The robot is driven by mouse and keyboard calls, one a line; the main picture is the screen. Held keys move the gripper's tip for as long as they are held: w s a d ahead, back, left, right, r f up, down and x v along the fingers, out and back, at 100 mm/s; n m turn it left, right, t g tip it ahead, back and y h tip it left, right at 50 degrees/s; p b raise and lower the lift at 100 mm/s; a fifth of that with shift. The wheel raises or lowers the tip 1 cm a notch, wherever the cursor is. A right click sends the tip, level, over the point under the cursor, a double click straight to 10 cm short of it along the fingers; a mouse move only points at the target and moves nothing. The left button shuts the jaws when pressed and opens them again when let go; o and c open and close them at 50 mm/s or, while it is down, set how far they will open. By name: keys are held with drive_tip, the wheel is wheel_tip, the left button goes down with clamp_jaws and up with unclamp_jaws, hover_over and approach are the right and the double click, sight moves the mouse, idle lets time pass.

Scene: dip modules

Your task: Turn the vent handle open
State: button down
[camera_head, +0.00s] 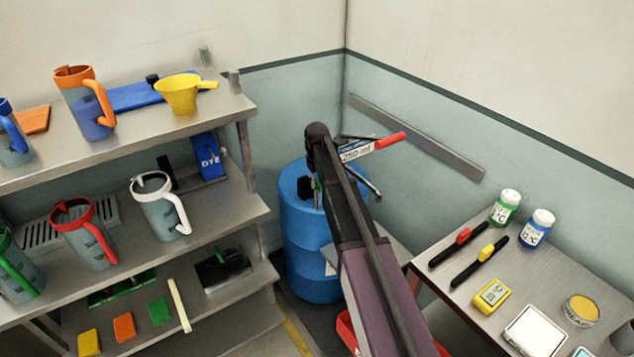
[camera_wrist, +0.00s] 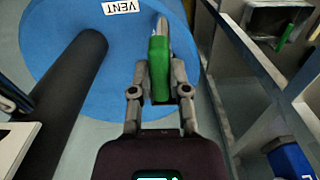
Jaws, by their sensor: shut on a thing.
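A blue drum (camera_head: 305,255) stands in the corner, and its round top (camera_wrist: 75,60) fills much of the wrist view. The green vent handle (camera_wrist: 160,68) is near the drum's rim, beside the label. My gripper (camera_wrist: 160,92) is shut on the green handle, with one finger on each side of it. In the head view my arm reaches over the drum and mostly hides the gripper and handle.
A dark thick tube (camera_wrist: 72,80) lies left of my gripper. A red-tipped piece marked 250 ml (camera_head: 370,147) sticks out above the drum. Shelves with jugs (camera_head: 160,208) stand left. A table (camera_head: 455,300) with bottles and tools stands right.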

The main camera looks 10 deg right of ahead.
drive_tip(key=shift+s, duration=0.1)
idle(0.4)
drive_tip(key=c, duration=0.6)
unclamp_jaws()
